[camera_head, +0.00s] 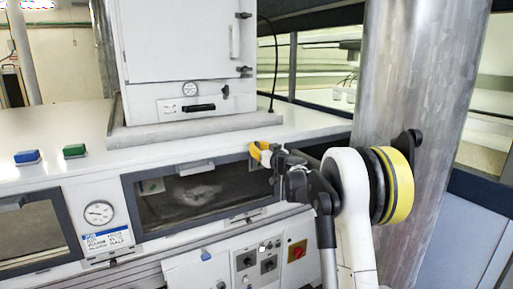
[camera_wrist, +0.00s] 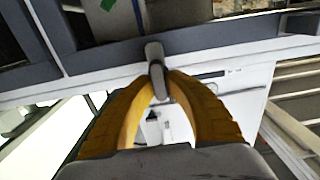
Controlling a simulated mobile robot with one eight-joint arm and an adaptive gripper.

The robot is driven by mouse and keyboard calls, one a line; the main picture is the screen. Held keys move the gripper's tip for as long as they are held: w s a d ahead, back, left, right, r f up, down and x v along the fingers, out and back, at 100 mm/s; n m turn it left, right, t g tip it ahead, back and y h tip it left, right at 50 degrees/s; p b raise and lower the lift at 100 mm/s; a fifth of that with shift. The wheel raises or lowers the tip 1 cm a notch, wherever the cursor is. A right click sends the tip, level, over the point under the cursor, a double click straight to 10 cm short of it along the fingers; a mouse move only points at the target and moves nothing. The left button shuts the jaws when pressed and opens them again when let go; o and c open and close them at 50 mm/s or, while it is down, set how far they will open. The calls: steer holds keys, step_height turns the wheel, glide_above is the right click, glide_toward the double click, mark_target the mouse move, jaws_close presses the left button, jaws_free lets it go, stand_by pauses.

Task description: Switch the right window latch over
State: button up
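The right window latch (camera_wrist: 155,52) is a small grey lever at the edge of the dark window frame in the wrist view. My gripper (camera_wrist: 158,76) has yellow fingers, whose tips close in on both sides of this lever. The lever's lower end shows between them. In the head view my gripper (camera_head: 261,153) is at the upper right corner of the right window (camera_head: 195,195), and the latch is hidden there. The window has a dark frame and dim glass. A pale handle-like piece (camera_head: 195,169) sits on its upper edge.
A white cabinet (camera_head: 185,45) stands on the white counter behind the window. A blue block (camera_head: 27,157) and a green block (camera_head: 74,151) lie on the counter at left. A large metal column (camera_head: 415,120) stands close to my arm on the right. A switch panel (camera_head: 270,262) is below.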

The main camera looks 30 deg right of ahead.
jaws_close()
steer(key=m, duration=0.4)
steer(key=shift+d+m+p, duration=0.15)
steer(key=shift+m+p, duration=0.15)
steer(key=shift+p, duration=0.05)
steer(key=m, duration=0.4)
steer(key=shift+d+f, duration=0.1)
steer(key=m, duration=0.5)
steer(key=shift+d+f+p, duration=0.1)
steer(key=shift+f+p, duration=0.05)
steer(key=shift+p, duration=0.2)
steer(key=shift+f+m, duration=0.15)
steer(key=shift+m, duration=2.05)
